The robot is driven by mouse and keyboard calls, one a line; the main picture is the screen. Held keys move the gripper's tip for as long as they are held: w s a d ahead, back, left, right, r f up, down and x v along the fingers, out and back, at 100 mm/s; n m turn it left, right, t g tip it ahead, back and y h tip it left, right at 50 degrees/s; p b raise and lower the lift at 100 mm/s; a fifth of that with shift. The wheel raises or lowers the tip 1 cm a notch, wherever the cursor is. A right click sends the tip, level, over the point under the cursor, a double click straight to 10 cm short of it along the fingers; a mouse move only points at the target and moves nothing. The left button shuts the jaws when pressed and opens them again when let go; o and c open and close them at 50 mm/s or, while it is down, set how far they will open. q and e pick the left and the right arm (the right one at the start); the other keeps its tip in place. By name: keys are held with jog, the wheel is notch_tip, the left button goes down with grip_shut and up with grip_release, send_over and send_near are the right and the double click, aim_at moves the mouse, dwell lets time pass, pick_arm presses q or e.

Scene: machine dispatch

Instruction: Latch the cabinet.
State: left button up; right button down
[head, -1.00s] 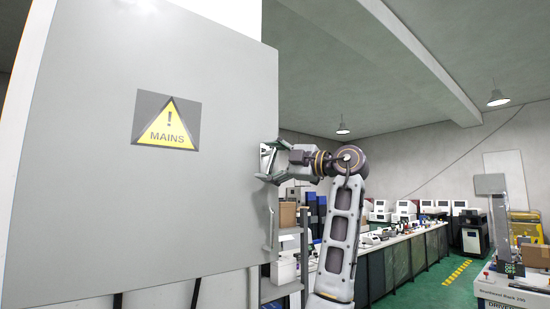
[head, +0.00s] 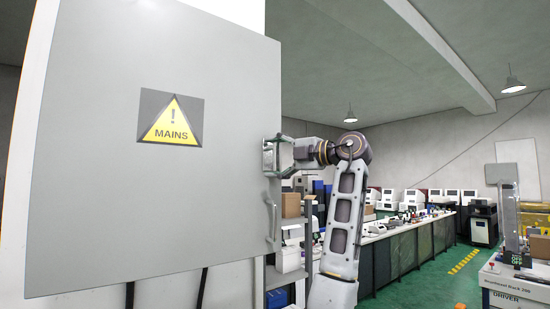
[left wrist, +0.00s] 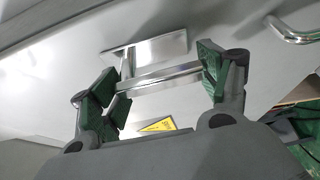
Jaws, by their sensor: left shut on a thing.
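The grey cabinet door (head: 150,210) fills the left of the head view and carries a yellow MAINS sign (head: 172,118). A small metal latch (head: 268,157) sits at its right edge. In the left wrist view the latch lever (left wrist: 158,76) is a shiny bar in front of a bright plate (left wrist: 160,50). My left gripper (head: 276,154) is at the latch. Its green-padded fingers (left wrist: 160,85) stand on either side of the bar, shut on it. The exact contact is partly hidden. My right gripper is in neither view.
A fixed metal pull handle (head: 271,222) is below the latch, and also shows in the left wrist view (left wrist: 292,33). A shelf rack (head: 290,255) stands behind my left arm. A long bench (head: 400,235) with machines runs along the right, with green floor beside it.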

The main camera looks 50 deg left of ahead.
pick_arm(q)
jog(key=o, duration=1.5)
jog(key=shift+d, duration=0.1)
jog(key=shift+v, duration=5.95)
